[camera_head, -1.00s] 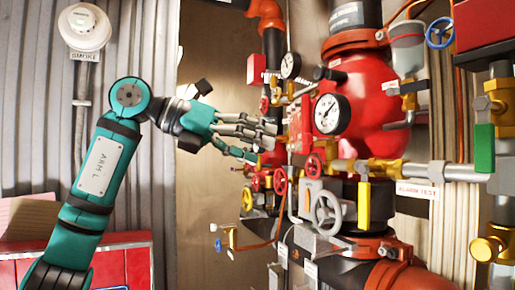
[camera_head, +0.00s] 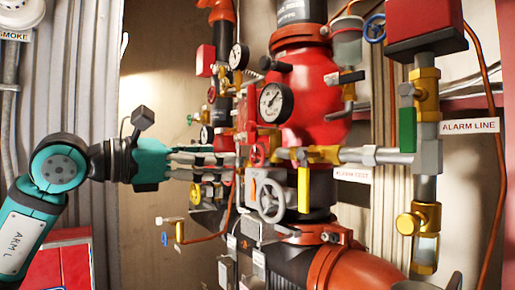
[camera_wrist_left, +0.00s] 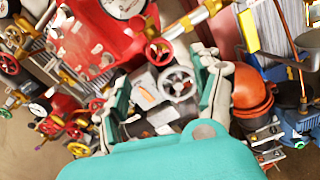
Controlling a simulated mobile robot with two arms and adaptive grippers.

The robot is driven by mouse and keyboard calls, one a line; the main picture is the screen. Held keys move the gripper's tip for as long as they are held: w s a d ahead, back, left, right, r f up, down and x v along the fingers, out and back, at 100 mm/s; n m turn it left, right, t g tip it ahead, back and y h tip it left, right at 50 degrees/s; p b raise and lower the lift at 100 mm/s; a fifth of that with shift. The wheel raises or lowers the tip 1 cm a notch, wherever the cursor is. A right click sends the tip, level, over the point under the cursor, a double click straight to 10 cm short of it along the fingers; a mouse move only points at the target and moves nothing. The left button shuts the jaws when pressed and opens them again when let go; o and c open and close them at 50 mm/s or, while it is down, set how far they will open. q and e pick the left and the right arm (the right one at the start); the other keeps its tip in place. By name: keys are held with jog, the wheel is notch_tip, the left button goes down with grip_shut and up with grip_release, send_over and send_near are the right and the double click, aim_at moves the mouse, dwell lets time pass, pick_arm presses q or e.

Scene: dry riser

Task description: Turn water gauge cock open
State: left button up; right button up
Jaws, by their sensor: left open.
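I cannot tell which fitting is the water gauge cock; no label I can read names it. My left gripper (camera_head: 232,160) reaches in from the left, its fingers pointing at the left side of the riser's valve cluster. It is open and appears empty. In the left wrist view the spread fingers of the left gripper (camera_wrist_left: 165,70) frame a grey block with an orange lever (camera_wrist_left: 143,96) and a grey handwheel (camera_wrist_left: 178,83). The handwheel also shows in the head view (camera_head: 271,200), right of the fingers. A red handwheel (camera_head: 257,155) is near the fingertips. Contact is unclear.
A red valve body (camera_head: 310,95) with a pressure gauge (camera_head: 275,102) stands behind. A yellow lever (camera_head: 304,190) hangs below brass piping. The alarm line pipe (camera_head: 428,170) stands at right. Small taps (camera_head: 172,230) stick out below my gripper. Corrugated wall is at left.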

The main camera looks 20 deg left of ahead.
aim_at(254, 157)
pick_arm(q)
jog(key=p+x, duration=0.3)
jog(key=x, duration=0.6)
jog(key=shift+w+d+p, duration=0.3)
jog(key=shift+p, duration=0.1)
jog(key=shift+c, duration=0.2)
